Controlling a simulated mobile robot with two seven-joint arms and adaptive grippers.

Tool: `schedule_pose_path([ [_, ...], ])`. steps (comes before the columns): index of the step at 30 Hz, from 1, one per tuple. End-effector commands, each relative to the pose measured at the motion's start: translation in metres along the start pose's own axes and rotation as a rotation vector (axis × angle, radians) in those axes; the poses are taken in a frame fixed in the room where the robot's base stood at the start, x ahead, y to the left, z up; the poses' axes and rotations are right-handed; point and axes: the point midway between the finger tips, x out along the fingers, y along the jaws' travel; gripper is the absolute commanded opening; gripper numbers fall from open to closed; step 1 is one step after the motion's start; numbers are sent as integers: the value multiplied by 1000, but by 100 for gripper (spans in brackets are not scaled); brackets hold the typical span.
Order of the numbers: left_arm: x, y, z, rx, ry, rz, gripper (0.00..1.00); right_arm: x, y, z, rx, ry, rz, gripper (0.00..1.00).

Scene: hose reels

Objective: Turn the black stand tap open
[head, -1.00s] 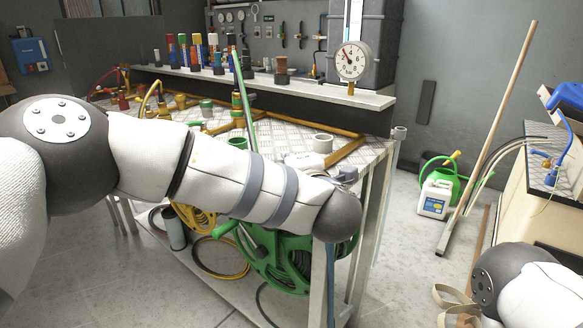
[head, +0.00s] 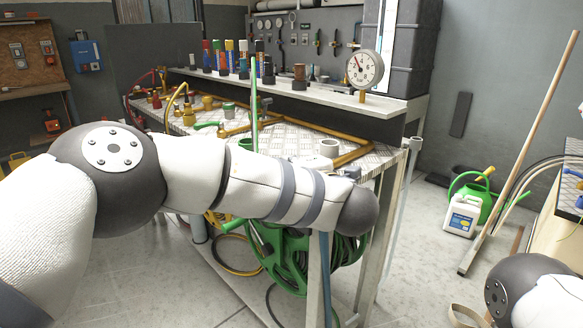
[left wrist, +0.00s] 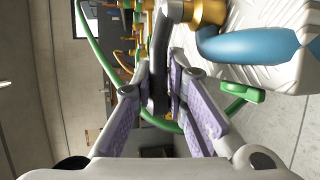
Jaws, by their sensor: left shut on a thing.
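In the left wrist view my left gripper (left wrist: 166,82), with purple-padded fingers, is shut on a long black piece (left wrist: 160,50). It looks like the handle of the black stand tap; the fingers cover part of it, and how far it is turned I cannot tell. A grey metal part and a brass fitting (left wrist: 208,12) lie just beside it. In the head view my left arm crosses in front of the bench and hides the gripper and the tap. My right arm shows only at the lower right; its gripper is out of view.
A blue handle (left wrist: 250,45) and a green lever (left wrist: 241,92) are close to my left fingers. The bench (head: 385,160) carries brass pipes and a dial gauge (head: 365,70). A green hose reel (head: 290,255) is below. Open floor lies to the right, before a white canister (head: 461,215).

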Motion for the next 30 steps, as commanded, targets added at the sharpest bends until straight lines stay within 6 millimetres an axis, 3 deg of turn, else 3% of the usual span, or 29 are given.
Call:
schedule_pose_path([
  [1,0,9,1,-4,-3,16,0,-1,0,-1,0,3,0,0],
  [9,0,9,1,-5,-2,17,0,-1,0,-1,0,3,0,0],
  [10,0,9,1,-5,-2,17,16,-1,0,-1,0,3,0,0],
  [12,0,9,1,-5,-2,17,32,-1,0,-1,0,3,0,0],
  [22,-3,4,1,-2,-2,7,32,0,0,0,0,1,0,0],
  [26,-28,4,1,0,-6,8,32,0,0,0,0,1,0,0],
  [30,-68,4,2,-1,-7,9,32,0,0,0,0,1,0,0],
])
